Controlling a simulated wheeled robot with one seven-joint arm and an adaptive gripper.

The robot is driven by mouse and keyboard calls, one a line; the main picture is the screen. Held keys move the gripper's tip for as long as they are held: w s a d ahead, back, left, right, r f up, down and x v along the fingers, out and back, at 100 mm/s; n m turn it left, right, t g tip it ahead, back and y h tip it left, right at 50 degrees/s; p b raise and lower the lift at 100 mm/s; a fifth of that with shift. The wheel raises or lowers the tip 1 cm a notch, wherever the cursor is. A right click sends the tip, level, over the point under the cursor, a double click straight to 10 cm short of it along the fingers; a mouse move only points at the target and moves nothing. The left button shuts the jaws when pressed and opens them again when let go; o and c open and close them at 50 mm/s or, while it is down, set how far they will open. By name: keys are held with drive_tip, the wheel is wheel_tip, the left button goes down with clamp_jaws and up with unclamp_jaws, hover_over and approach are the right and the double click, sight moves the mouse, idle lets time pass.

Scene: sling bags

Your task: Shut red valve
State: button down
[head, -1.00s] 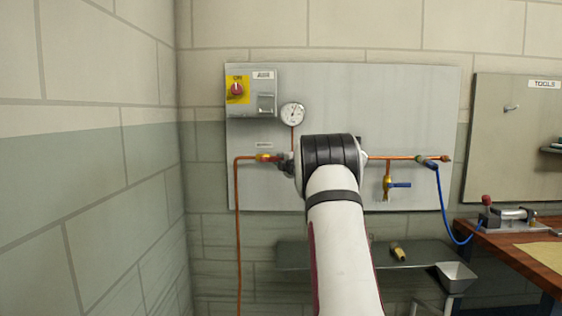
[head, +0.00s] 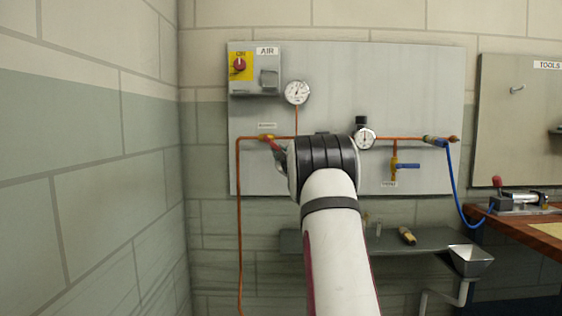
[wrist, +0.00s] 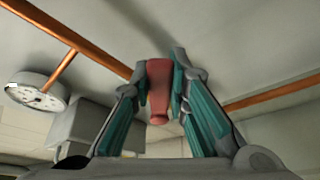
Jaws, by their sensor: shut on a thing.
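The red valve handle (wrist: 158,88) stands between the two teal-padded fingers of my gripper (wrist: 162,72) in the wrist view. The fingers are closed on its sides. In the head view, the valve's yellow body (head: 266,137) sits on the copper pipe at the left of the grey wall panel. A bit of red slants down to the right from it to my gripper (head: 279,151). My wrist and arm hide most of the gripper and the pipe just to its right.
A pressure gauge (head: 297,92) is above the valve, and a second gauge (head: 365,138) is right of my wrist. A blue-handled valve (head: 405,166) hangs further right. A grey shelf (head: 345,241) is below the panel. A wooden bench (head: 543,235) stands at right.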

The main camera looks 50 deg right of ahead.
drive_tip(key=shift+w+a+f+m+g+h+b, duration=0.5)
drive_tip(key=shift+m+h+b, duration=0.65)
drive_tip(key=shift+m, duration=1.1)
drive_tip(key=shift+w+a+f+m+g+h+b, duration=0.3)
drive_tip(key=shift+w+a+m+g+h+b, duration=0.4)
drive_tip(key=shift+m+b, duration=1.25)
drive_tip(key=shift+w+a+f+m+g+h+b, duration=0.4)
drive_tip(key=shift+w+m+h+b, duration=0.5)
drive_tip(key=shift+m, duration=1.7)
drive_tip(key=shift+s+h, duration=0.15)
drive_tip(key=shift+h, duration=0.1)
drive_tip(key=c, duration=1.5)
unclamp_jaws()
drive_tip(key=shift+a, duration=0.15)
drive_tip(key=v, duration=1.1)
drive_tip(key=shift+s+a+f, duration=0.1)
drive_tip(key=shift+s+a, duration=0.15)
drive_tip(key=shift+a, duration=0.05)
